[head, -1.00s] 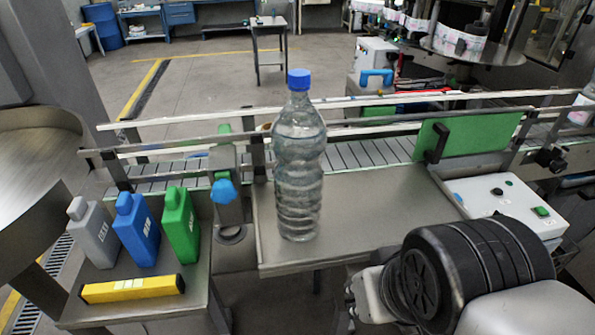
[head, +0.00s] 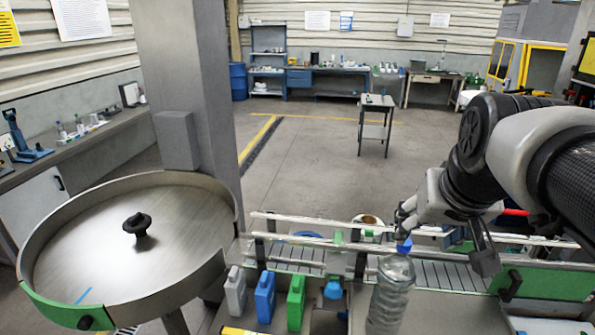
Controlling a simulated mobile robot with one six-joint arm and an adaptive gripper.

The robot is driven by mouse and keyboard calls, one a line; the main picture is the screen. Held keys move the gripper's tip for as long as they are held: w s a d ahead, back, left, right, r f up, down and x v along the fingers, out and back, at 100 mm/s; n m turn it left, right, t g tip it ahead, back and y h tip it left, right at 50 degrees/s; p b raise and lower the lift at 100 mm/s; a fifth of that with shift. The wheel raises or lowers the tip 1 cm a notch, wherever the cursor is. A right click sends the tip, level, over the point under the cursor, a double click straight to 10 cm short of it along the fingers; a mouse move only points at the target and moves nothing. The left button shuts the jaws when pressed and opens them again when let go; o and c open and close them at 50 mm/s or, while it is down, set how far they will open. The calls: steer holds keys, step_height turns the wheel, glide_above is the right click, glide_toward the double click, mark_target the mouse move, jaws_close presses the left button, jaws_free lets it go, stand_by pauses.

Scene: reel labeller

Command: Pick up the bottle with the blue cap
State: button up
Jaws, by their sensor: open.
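The clear plastic bottle (head: 389,295) with a blue cap (head: 404,246) stands upright on the metal plate beside the conveyor, low in the head view; its base is near the bottom edge. My gripper (head: 445,240) is open and empty. It appears in the picture just above and right of the cap, with one finger close to the cap and the other further right. I cannot tell whether the near finger touches the cap.
Grey (head: 235,292), blue (head: 265,297) and green (head: 296,301) bottles stand left of the clear bottle. The conveyor's rails (head: 300,224) run behind it. A round metal turntable (head: 90,230) is at left. A green panel (head: 545,283) stands at right.

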mark_target(406, 245)
steer(key=x, duration=1.1)
steer(key=shift+w+d, duration=0.2)
steer(key=shift+w, duration=0.2)
steer(key=x, duration=0.5)
steer(key=shift+w+d, duration=0.2)
steer(key=shift+w, duration=0.4)
steer(key=shift+s, duration=0.15)
steer(key=shift+c, duration=0.5)
steer(key=c, duration=1)
jaws_close()
steer(key=shift+s+f, duration=0.1)
steer(key=shift+s, duration=0.05)
